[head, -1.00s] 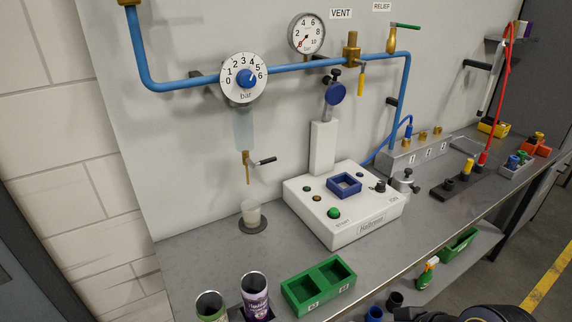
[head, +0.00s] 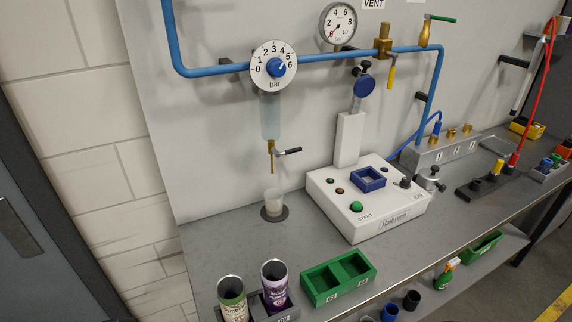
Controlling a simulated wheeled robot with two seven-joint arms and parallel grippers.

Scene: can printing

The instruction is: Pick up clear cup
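The clear cup (head: 273,202) stands upright on a dark round pad (head: 274,213) on the grey bench, near the wall. It looks translucent and whitish. It sits below the brass outlet valve (head: 272,149) under the clear cylinder. Neither of my grippers shows in the head view now, so nothing is seen touching the cup.
A white machine (head: 368,200) stands to the right of the cup. A green two-slot tray (head: 338,278) and two printed cans (head: 274,282) in a grey holder are at the front edge. The bench (head: 222,240) is clear left of and in front of the cup.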

